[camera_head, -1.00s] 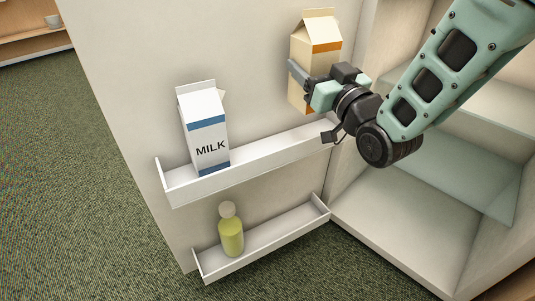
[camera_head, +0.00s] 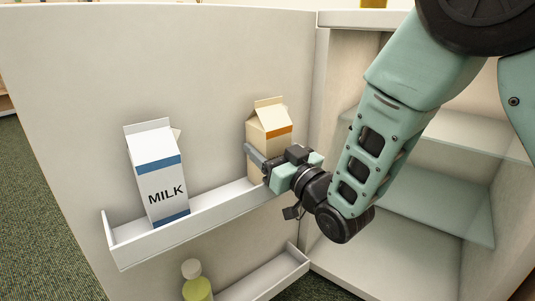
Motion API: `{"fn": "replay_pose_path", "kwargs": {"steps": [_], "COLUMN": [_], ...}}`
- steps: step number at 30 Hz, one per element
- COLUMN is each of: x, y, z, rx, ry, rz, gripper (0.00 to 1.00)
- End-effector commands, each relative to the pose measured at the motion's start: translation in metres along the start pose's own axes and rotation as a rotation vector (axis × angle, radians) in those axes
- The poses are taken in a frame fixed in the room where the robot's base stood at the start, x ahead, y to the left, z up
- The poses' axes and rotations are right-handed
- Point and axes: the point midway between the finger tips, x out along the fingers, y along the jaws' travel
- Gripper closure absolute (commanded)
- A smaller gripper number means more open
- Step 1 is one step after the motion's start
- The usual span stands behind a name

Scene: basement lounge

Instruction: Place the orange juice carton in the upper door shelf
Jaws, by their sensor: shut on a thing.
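The orange juice carton (camera_head: 271,128), cream with an orange band and a gabled top, is upright at the right part of the upper door shelf (camera_head: 180,234). Its lower end is behind the shelf's front wall and my gripper, so I cannot tell whether it rests on the shelf floor. My gripper (camera_head: 262,163) is shut on the carton's lower part from the right front. A white milk carton (camera_head: 158,175) with blue bands stands in the left part of the same shelf, with a gap between the two cartons.
A lower door shelf (camera_head: 272,277) holds a yellow-green bottle (camera_head: 196,284) with a pale cap. The open fridge compartment, with glass shelves (camera_head: 440,205), is at the right. Green carpet (camera_head: 32,215) shows at the left.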

Motion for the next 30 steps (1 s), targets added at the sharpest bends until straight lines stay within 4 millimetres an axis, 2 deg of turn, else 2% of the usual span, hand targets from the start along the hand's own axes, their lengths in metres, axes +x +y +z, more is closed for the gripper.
{"fn": "replay_pose_path", "kwargs": {"steps": [8,9,11,22,26,30], "x": [0.000,0.000,0.000,0.001,-0.017,-0.048], "y": [0.000,0.000,0.000,0.000,0.001,0.001], "z": [0.002,0.002,0.001,-0.004,-0.002,-0.002], "rx": [0.000,0.000,0.000,0.000,0.001,0.001], "ry": [0.003,0.001,0.000,0.000,-0.005,-0.008], "rz": [0.001,0.001,0.001,0.000,0.002,0.003], "gripper": [0.81,0.28,0.15,0.15,0.15,0.15]}}
